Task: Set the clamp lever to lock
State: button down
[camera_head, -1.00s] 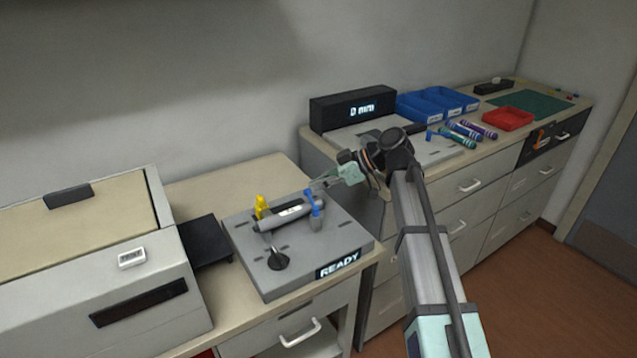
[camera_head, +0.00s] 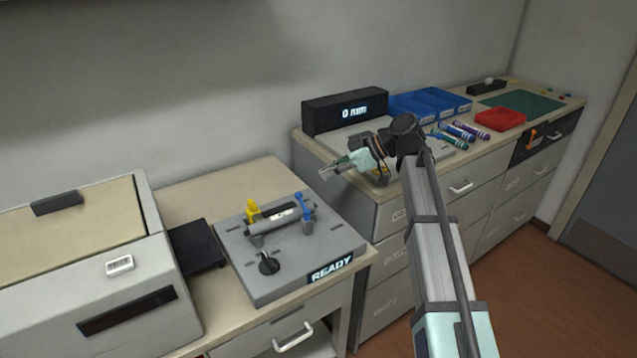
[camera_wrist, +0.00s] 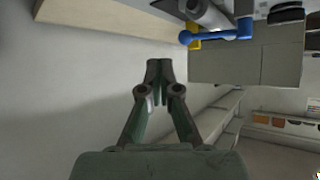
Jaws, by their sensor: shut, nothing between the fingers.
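The grey fixture (camera_head: 330,245) carries a dark grey cartridge (camera_head: 277,219) lying across its supports. A yellow piece (camera_head: 251,208) stands at the cartridge's left end and a blue lever-like piece (camera_head: 301,203) at its right end. A black knob (camera_head: 268,264) sits at the front left. I cannot tell which of these is the clamp lever. My gripper (camera_head: 326,174) is shut and empty, raised to the right of the blue piece and apart from it. In the wrist view, my fingers (camera_wrist: 160,68) are together; the blue piece (camera_wrist: 215,37), yellow piece (camera_wrist: 194,43) and cartridge (camera_wrist: 208,14) show at the top.
The fixture's display (camera_head: 331,269) reads READY. A beige-lidded machine (camera_head: 75,235) with a black tray (camera_head: 197,245) stands to the left. Right, a higher counter holds a black display (camera_head: 345,111) reading 0 mm, blue bins (camera_head: 430,103), a red tray (camera_head: 500,119) and several cylinders (camera_head: 463,131).

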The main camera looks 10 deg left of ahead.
jog(key=w+d+r, duration=0.4)
jog(key=shift+w+d, duration=0.2)
jog(key=shift+d, duration=0.05)
jog(key=shift+r, duration=0.1)
